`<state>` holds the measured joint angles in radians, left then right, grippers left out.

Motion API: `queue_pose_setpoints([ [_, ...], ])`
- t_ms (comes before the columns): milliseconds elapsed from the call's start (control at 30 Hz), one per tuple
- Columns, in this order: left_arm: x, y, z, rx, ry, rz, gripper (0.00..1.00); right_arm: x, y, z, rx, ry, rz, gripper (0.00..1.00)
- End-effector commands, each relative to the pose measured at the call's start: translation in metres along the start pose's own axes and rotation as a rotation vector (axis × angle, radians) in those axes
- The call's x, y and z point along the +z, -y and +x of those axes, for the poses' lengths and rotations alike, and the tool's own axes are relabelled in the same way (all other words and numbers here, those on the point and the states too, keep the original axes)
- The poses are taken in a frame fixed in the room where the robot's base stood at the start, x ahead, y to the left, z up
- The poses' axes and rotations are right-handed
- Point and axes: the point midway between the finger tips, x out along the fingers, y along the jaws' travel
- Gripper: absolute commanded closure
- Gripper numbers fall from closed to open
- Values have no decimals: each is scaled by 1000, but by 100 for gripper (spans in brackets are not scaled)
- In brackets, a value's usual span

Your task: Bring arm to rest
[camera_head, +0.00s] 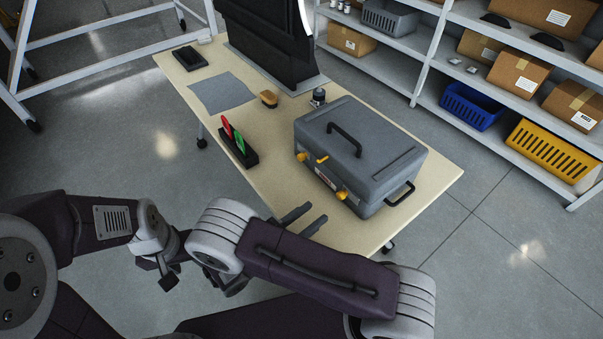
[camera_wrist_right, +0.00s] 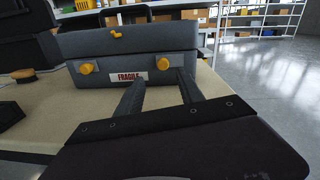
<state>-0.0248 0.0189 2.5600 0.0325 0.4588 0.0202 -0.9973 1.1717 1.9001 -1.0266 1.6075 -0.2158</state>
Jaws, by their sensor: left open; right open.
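My right gripper (camera_head: 314,217) is open and empty at the table's front edge, apart from the grey case (camera_head: 360,145). Its two dark fingers also show in the right wrist view (camera_wrist_right: 160,88), pointing at the front of the case. My left gripper (camera_head: 168,278) is open at the lower left, off the table and low in the picture. It is partly hidden by my own arm links, and I see nothing held in it.
The case has yellow latches and a FRAGILE label (camera_wrist_right: 129,77). The table (camera_head: 285,195) also bears a holder with red and green items (camera_head: 238,148), a brush (camera_head: 269,98), a grey cloth (camera_head: 221,93) and a dark panel (camera_head: 262,40). Shelves (camera_head: 425,70) stand behind right.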

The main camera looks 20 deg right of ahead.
Motion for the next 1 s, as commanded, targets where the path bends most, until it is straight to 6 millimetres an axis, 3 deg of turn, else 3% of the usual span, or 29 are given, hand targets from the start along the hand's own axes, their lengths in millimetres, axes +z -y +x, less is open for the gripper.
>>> queue_pose_setpoints([
  [167,0,0,0,0,0,0,55,0,1,2,-8,-8,3,55],
  [233,0,0,0,0,0,0,55,-1,11,10,-70,-69,29,55],
  [367,0,0,0,0,0,0,55,-13,64,35,-392,-383,208,55],
  [433,0,0,0,0,0,0,55,-25,95,32,-623,-596,392,55],
  [500,0,0,0,0,0,0,55,-32,109,20,-820,-767,593,55],
  [700,0,0,0,0,0,0,55,-27,102,0,-1194,-1043,1130,55],
  [900,0,0,0,0,0,0,55,4,77,17,-1442,-1157,1725,55],
  [933,0,0,-8,0,1,0,55,16,76,21,-1461,-1160,1790,55],
  [1000,-4,-1,-44,0,0,0,55,50,81,18,-1453,-1161,1756,55],
])
